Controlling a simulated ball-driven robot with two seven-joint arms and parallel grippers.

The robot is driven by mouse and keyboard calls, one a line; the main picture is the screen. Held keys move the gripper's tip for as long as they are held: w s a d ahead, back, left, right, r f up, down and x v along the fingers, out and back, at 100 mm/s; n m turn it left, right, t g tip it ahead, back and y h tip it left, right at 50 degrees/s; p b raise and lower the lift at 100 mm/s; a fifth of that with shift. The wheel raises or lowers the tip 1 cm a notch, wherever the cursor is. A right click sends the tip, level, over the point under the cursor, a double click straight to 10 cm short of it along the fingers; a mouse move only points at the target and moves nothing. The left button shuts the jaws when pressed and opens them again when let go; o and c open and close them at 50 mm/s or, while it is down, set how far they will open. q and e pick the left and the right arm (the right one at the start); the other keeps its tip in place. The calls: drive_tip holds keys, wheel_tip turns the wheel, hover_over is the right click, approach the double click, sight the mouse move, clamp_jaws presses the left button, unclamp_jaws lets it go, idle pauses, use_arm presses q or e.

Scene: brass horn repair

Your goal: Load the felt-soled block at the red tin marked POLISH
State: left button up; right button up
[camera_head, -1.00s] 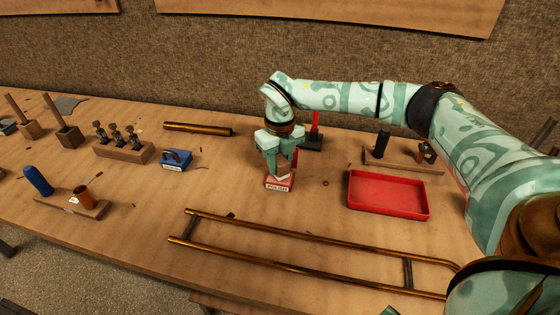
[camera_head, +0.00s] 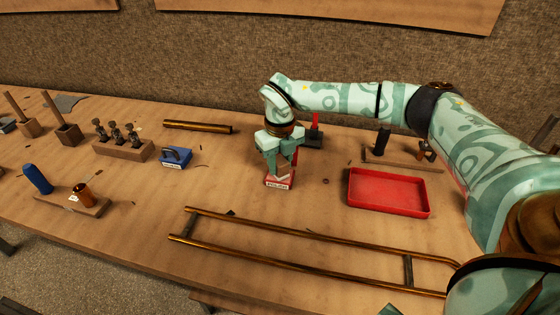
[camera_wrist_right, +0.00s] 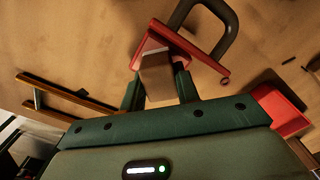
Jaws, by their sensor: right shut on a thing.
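My right gripper (camera_head: 283,160) is shut on a small tan block (camera_head: 284,171), directly over the red tin marked POLISH (camera_head: 278,184). The block looks tilted in the head view. Its lower end is at the tin's top, and I cannot tell whether they touch. The felt sole cannot be made out. My left gripper is not in view.
A blue tin (camera_head: 175,160) stands left of the red one. A red tray (camera_head: 388,192) lies to the right. A long brass slide (camera_head: 300,234) crosses the front. A red-handled tool (camera_head: 315,122) stands close behind the gripper.

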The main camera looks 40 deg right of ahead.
sight(280, 160)
use_arm(q)
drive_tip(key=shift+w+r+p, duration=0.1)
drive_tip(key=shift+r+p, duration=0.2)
drive_tip(key=shift+p, duration=0.05)
use_arm(e)
drive_tip(key=shift+f, duration=0.15)
idle(1.1)
